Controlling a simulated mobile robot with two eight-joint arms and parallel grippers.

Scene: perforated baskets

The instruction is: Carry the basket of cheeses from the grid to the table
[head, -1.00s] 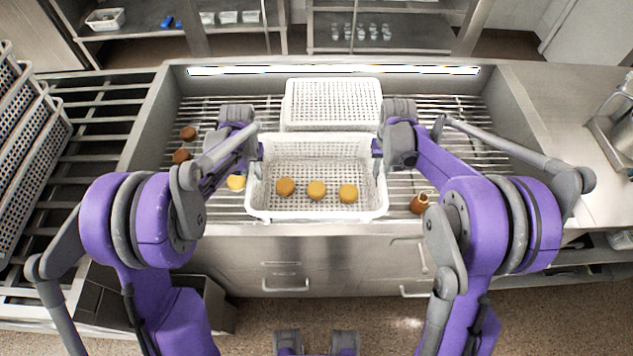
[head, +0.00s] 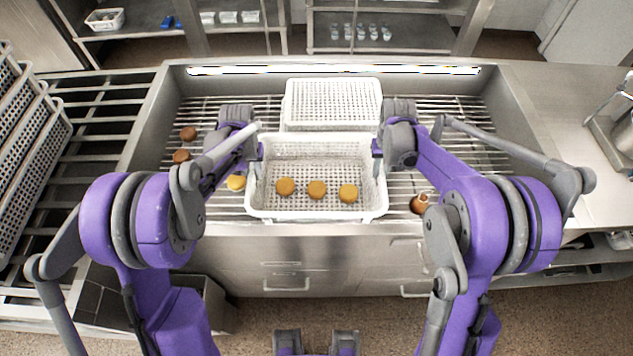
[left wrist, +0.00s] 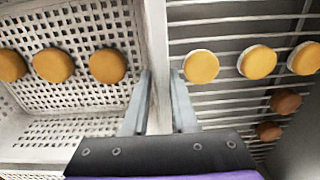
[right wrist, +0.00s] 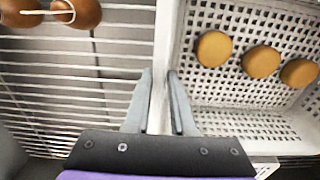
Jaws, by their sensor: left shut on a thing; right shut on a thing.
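A white perforated basket (head: 318,212) sits in front of me over the metal grid (head: 470,172), with three round yellow cheeses (head: 317,189) in a row inside it. My left gripper (head: 258,150) is shut on the basket's left wall; the left wrist view shows its fingers (left wrist: 160,105) on either side of the rim. My right gripper (head: 377,150) is shut on the right wall, and its fingers (right wrist: 157,105) straddle the rim in the right wrist view. I cannot tell whether the basket's bottom touches the grid.
A second white basket (head: 333,100) stands upside down or empty just behind. Loose yellow cheeses (left wrist: 257,62) and brown ones (head: 188,134) lie on the grid to the left. Brown pear-shaped items (right wrist: 78,12) lie right. Baskets (head: 30,130) are stacked far left; a steel counter (head: 570,120) is right.

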